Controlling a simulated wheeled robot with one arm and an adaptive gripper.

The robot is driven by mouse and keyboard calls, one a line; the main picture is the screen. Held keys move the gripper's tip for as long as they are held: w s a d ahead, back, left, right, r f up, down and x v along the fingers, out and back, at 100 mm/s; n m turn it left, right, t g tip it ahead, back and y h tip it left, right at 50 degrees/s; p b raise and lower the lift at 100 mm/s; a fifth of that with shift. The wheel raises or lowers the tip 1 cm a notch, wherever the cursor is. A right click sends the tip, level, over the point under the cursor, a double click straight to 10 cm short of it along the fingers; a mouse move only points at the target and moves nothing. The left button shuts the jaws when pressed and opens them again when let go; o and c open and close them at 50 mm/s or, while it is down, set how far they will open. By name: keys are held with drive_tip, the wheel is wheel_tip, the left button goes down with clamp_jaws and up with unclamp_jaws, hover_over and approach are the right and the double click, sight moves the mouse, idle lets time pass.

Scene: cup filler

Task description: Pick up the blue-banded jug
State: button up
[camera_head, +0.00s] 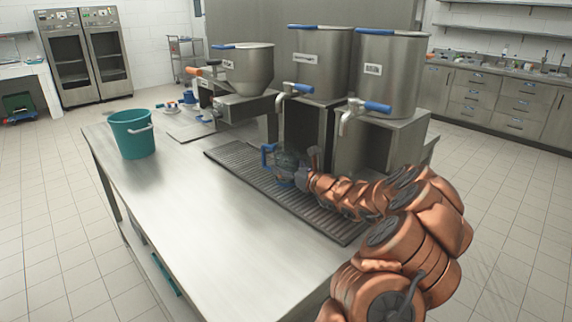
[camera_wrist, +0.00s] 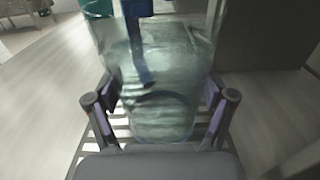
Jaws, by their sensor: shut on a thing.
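The blue-banded jug (camera_head: 287,160) is a clear vessel with a blue handle, at the drain grate in the middle of the table. In the wrist view the jug (camera_wrist: 165,85) fills the middle, with its blue handle facing away from my palm. My gripper (camera_head: 297,172) reaches it from the right. In the wrist view the fingers of my gripper (camera_wrist: 160,110) are on both sides of the jug, shut on it. I cannot tell whether the jug's base touches the grate. The head view shows the jug small and partly hidden by my gripper.
The slatted drain grate (camera_head: 240,163) runs along the table. Steel tanks (camera_head: 320,68) with blue-handled taps stand behind it, close to my gripper. A teal bucket (camera_head: 132,139) stands at the table's left. The table's front (camera_head: 200,220) is clear.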

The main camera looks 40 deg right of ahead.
sight(286, 155)
drive_tip(key=shift+c, duration=1.3)
drive_tip(key=shift+r, duration=1.9)
drive_tip(key=s+a+r+b, duration=0.1)
drive_tip(key=s+a, duration=0.2)
drive_tip(key=s, duration=1.2)
drive_tip(key=shift+s+r, duration=0.15)
drive_tip(key=shift+s, duration=0.15)
drive_tip(key=shift+a, duration=0.25)
